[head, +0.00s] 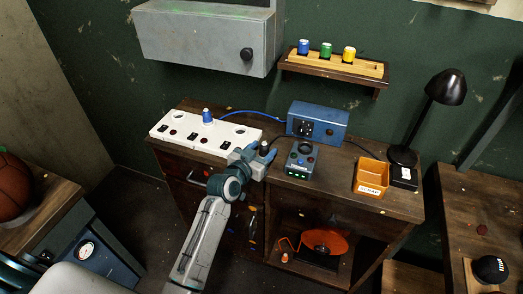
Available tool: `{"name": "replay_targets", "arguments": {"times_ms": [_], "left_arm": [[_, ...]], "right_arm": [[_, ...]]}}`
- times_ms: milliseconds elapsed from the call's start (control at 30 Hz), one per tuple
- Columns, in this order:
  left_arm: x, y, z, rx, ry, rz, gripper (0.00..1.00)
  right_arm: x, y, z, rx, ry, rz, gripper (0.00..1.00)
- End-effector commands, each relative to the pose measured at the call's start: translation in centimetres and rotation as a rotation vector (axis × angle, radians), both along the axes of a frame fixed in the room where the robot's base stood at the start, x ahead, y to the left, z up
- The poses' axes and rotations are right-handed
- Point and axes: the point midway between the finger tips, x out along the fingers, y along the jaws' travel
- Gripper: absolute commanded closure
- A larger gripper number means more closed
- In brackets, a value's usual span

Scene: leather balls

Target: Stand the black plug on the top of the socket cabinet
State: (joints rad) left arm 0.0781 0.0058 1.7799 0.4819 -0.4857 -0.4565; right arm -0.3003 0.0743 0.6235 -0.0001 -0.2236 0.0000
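The wooden cabinet (365,204) stands against the green wall and bears a long white socket strip (215,140). A blue plug (207,116) stands upright in the strip, and round sockets beside it are empty. My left gripper (262,153) is at the cabinet's front edge, just right of the strip's right end. It appears shut on the black plug (264,146), whose dark top shows between the fingers. The fingers hide the plug's lower part, so whether it touches the top cannot be told. My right gripper is not in view.
A blue box (318,122) with cables stands at the back. A grey button box (301,160) is right of the gripper. An orange bin (371,177) and a black lamp (403,156) stand further right. A wall shelf (335,68) hangs above. Bare top lies between button box and bin.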

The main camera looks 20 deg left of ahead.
Motion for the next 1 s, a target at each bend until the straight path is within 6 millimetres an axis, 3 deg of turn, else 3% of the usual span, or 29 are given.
{"name": "replay_targets", "arguments": {"times_ms": [367,800,1000], "left_arm": [[-0.3,0.1,0.3,0.001,0.0,0.0,0.48],[-8.8,1.9,1.4,0.003,0.0,-0.001,0.48],[-11.1,2.5,1.9,0.001,0.001,0.0,0.48]], "right_arm": [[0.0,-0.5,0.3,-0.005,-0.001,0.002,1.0],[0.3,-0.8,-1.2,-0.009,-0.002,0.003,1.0],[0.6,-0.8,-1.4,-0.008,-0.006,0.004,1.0]]}}
